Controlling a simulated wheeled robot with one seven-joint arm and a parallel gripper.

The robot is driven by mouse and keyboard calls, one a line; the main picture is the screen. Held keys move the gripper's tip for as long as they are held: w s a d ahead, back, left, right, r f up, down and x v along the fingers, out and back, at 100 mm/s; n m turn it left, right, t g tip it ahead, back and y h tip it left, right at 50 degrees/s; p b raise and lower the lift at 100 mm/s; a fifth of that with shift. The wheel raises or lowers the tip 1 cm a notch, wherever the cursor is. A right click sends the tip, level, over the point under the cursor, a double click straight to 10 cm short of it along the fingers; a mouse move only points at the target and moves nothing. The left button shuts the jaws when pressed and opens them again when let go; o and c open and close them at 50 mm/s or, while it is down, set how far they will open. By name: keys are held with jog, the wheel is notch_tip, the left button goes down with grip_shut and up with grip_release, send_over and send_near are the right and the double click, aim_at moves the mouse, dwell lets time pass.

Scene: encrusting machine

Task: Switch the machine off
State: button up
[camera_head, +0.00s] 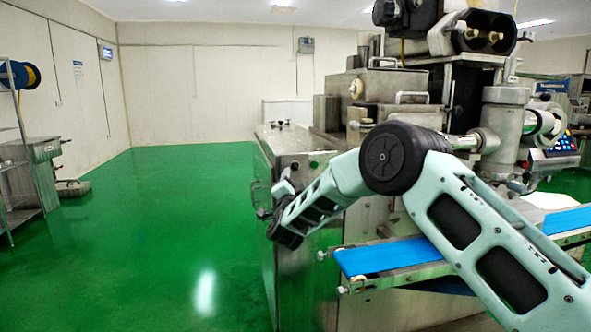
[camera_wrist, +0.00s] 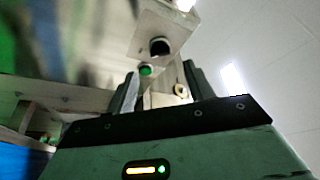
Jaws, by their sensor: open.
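The machine (camera_head: 388,82) is a large metal unit on the right half of the head view. In the wrist view, a metal panel (camera_wrist: 178,25) carries a round black knob or switch (camera_wrist: 160,46) and a lit green button (camera_wrist: 146,70). My gripper (camera_wrist: 160,72) is open and empty, with the green button and black part showing between and beyond its fingertips. I cannot tell whether a finger touches the panel. In the head view my gripper (camera_head: 287,183) is small, at the machine's left front side, partly hidden by my wrist.
A blue conveyor belt (camera_head: 385,256) juts from the machine beneath my arm. A control panel with coloured buttons (camera_head: 563,146) stands at the right. The green floor (camera_head: 170,225) between is clear.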

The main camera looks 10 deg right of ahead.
aim_at(296, 168)
jog(key=p+x, duration=0.1)
jog(key=x, duration=0.5)
jog(key=shift+w, duration=0.25)
jog(key=c, duration=1)
